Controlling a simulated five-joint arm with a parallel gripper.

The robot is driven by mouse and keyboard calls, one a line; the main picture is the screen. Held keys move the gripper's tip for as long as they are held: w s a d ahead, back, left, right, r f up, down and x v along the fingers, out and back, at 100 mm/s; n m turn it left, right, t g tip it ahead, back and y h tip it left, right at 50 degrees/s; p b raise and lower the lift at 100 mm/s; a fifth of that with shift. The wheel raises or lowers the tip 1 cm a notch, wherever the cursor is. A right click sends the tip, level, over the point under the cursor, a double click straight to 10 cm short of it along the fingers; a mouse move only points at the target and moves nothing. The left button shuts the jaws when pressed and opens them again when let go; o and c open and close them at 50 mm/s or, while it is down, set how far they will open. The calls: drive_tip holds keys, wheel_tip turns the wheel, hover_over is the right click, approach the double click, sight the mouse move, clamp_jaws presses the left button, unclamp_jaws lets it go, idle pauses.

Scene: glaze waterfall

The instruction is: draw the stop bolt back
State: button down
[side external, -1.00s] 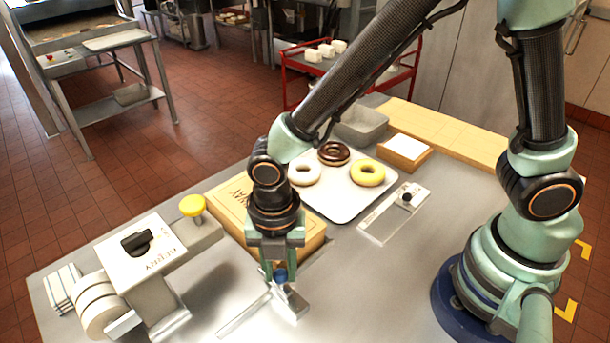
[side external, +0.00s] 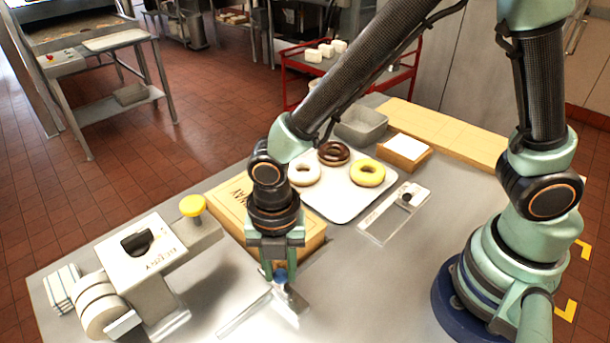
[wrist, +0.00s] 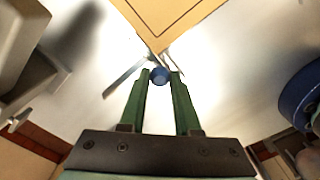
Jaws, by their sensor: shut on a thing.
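A blue knob (side external: 280,276), which looks like the stop bolt's head, sits at a small metal bracket (side external: 293,305) near the front of the bench. My gripper (side external: 279,268) points down over the bracket, with its fingers on both sides of the knob. In the wrist view, my gripper (wrist: 160,77) is shut on the blue knob (wrist: 159,75) at its green fingertips. A thin metal bar (side external: 243,315) runs from the bracket toward the front left. The bolt's shaft is mostly hidden, so I cannot tell how far it is drawn.
A machine with a black knob (side external: 137,243) and pale rollers stands at the left, with a yellow knob (side external: 192,205) beside it. A wooden box (side external: 232,200) is just behind my gripper. A white tray (side external: 345,213) of doughnuts lies farther back.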

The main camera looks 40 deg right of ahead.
idle(0.3)
drive_tip(key=shift+s, duration=2.25)
drive_tip(key=c, duration=0.6)
unclamp_jaws()
drive_tip(key=shift+r, duration=0.5)
wheel_tip(320, 180, up, 11)
drive_tip(key=shift+r, duration=0.1)
